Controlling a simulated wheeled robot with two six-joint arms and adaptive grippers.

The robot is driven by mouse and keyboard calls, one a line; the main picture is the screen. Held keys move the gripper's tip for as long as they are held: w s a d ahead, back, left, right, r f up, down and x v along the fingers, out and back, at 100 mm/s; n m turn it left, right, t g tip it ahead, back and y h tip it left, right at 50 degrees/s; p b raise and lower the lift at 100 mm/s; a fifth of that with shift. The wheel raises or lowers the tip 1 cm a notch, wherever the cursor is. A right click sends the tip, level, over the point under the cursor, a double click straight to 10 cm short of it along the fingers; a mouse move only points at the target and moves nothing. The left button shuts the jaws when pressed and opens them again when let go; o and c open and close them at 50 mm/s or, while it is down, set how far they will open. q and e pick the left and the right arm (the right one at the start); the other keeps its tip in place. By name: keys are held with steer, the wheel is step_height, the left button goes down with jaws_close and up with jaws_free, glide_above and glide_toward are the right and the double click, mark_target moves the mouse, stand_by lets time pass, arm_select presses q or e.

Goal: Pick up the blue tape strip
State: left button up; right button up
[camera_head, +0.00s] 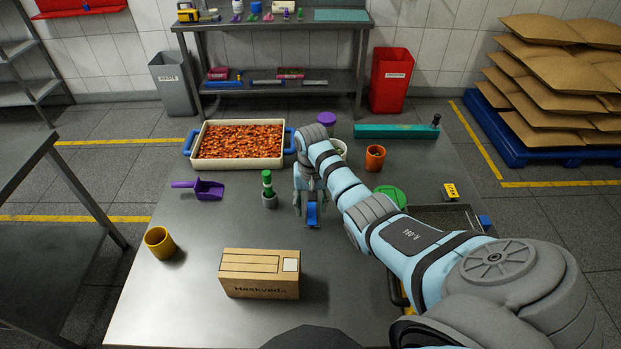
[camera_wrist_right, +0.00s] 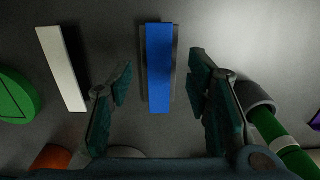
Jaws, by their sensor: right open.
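The blue tape strip (camera_wrist_right: 159,72) lies lengthwise between my right fingers in the right wrist view, on a slightly wider dark backing. In the head view the blue strip (camera_head: 312,214) shows just below my right gripper (camera_head: 309,195), near the middle of the table. My right gripper (camera_wrist_right: 161,75) is open, with one finger on each side of the strip and a gap on both sides. How far above the strip the fingers are is hard to tell. My left gripper is not in view.
A white strip (camera_wrist_right: 62,68) lies beside the blue one. A green-topped bottle in a grey holder (camera_head: 269,192) stands left of my gripper. A cardboard box (camera_head: 260,272), yellow cup (camera_head: 159,242), purple scoop (camera_head: 200,189) and orange cup (camera_head: 375,158) are also on the table.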

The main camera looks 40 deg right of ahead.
steer(key=shift+s+f, duration=0.1)
steer(key=shift+f, duration=0.5)
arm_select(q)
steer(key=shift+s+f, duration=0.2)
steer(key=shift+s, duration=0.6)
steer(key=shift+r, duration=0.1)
arm_select(e)
steer(key=shift+f, duration=0.3)
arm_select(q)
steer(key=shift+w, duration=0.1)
arm_select(e)
steer(key=c, duration=0.8)
